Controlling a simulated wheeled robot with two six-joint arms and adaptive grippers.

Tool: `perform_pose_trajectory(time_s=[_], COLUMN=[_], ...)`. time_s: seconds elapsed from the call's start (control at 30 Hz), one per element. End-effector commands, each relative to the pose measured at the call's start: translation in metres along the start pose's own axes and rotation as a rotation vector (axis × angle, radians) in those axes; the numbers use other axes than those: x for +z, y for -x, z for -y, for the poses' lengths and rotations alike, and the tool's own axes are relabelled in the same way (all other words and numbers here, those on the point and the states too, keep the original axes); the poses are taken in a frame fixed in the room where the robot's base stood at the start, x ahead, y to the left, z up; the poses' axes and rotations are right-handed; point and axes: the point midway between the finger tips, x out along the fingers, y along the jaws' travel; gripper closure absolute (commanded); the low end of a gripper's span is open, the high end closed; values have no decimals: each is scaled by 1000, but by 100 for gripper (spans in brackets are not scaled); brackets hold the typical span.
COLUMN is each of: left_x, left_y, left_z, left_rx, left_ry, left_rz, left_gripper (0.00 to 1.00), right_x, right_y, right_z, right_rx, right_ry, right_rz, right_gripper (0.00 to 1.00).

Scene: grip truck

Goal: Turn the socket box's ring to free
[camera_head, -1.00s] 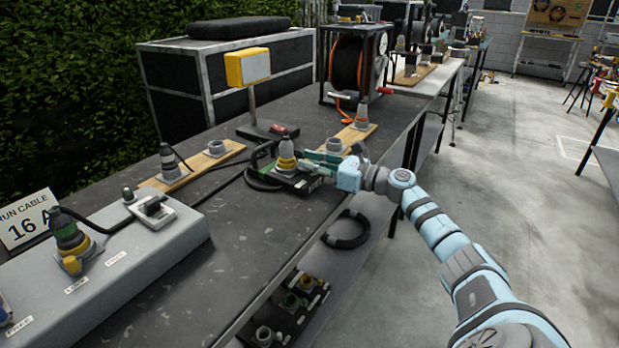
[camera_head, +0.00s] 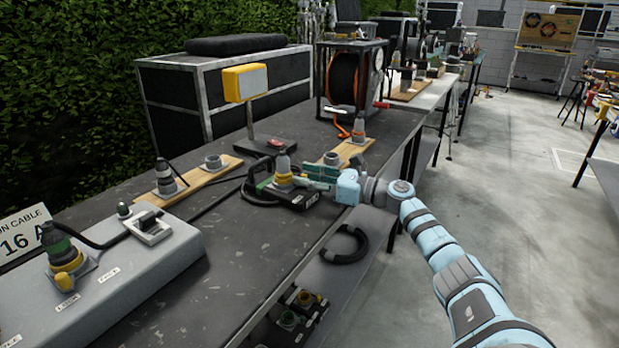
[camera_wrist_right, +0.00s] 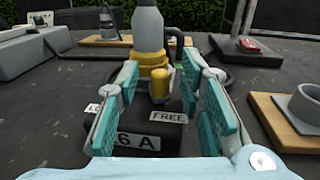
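The small dark socket box (camera_head: 298,199) sits on the bench with a grey plug (camera_wrist_right: 148,28) upright in it. Its yellow ring (camera_head: 283,181) surrounds the plug's foot; the ring (camera_wrist_right: 153,62) and its yellow lug (camera_wrist_right: 160,84) also show in the right wrist view. The lug stands left of the FREE label (camera_wrist_right: 168,117); another label at left is mostly hidden by a finger. My right gripper (camera_head: 318,177) is open at the box. Its teal fingers stand either side of the lug, with gaps visible. My left gripper is out of view.
A large grey box (camera_head: 120,285) with its own yellow-ringed plug stands at front left. A yellow-framed lamp (camera_head: 246,83) on a post and wooden boards with sockets (camera_head: 205,177) stand behind. A cable reel (camera_head: 352,82) is farther back. Black cable lies near the socket box.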

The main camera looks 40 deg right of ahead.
Motion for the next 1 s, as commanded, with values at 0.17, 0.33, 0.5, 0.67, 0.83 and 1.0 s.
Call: perform_pose_trajectory(time_s=[0.17,0.33,0.5,0.67,0.83,1.0], left_x=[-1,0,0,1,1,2], left_y=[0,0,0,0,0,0], left_z=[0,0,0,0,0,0], left_rx=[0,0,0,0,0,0], left_ry=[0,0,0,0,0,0], left_rz=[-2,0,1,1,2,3], left_gripper=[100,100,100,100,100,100], right_x=[-2,-3,-1,0,0,0], right_y=[18,54,73,75,75,75], right_z=[1,0,0,0,0,0], right_rx=[-2,1,0,-1,-1,-1], right_ry=[2,0,1,0,0,0], right_rz=[-6,-11,-5,-1,0,0], right_gripper=[66,66,66,66,66,66])
